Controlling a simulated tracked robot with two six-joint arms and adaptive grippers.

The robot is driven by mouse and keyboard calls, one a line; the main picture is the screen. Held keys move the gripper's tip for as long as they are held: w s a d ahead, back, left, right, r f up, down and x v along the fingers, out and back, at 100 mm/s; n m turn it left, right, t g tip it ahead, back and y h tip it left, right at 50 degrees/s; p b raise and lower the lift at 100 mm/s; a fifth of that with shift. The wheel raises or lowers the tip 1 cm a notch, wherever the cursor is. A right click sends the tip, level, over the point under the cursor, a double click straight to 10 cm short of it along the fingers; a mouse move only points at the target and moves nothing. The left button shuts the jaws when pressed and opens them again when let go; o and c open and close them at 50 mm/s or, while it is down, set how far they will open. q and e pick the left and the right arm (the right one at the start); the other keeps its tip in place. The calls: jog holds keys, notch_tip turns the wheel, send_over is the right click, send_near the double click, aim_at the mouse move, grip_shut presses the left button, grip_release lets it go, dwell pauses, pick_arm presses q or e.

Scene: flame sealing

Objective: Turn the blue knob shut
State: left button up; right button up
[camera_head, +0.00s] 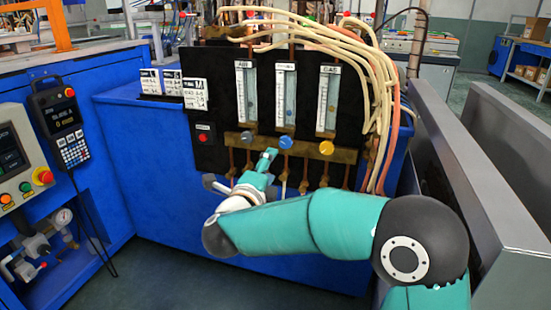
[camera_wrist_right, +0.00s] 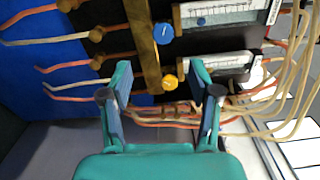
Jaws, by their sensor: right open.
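The blue knob (camera_head: 286,142) sits on the brass bar below the middle flow tube of the black panel. In the right wrist view the blue knob (camera_wrist_right: 163,33) is near the top, beyond the fingertips. The yellow knob (camera_head: 326,148) is to its right on the same bar; in the wrist view the yellow knob (camera_wrist_right: 169,81) appears between my fingers. My right gripper (camera_head: 268,160) is in front of the panel, just left of and below the blue knob in the head view. Its fingers (camera_wrist_right: 162,76) are wide apart and empty. My left gripper is not in view.
The brass bar (camera_head: 243,140) carries the knobs, with copper pipes below. Pale hoses (camera_head: 372,70) hang at the panel's right side. A red button box (camera_head: 204,134) and white cards (camera_head: 195,93) are to the left. A grey metal barrier (camera_head: 480,150) stands at right.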

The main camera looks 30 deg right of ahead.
aim_at(284, 144)
jog(key=w+d+n, duration=0.2)
jog(key=d+n, duration=0.1)
jog(key=n, duration=0.3)
jog(key=w+d+n+p, duration=0.1)
jog(key=w+d+n, duration=0.2)
jog(key=n, duration=0.4)
jog(key=w+d+n+p, duration=0.1)
jog(key=w+d+n, duration=0.2)
jog(key=n, duration=0.3)
jog(key=shift+w+d, duration=0.2)
jog(key=shift+d, duration=0.4)
jog(key=shift+p, duration=0.3)
jog(key=shift+c, duration=0.2)
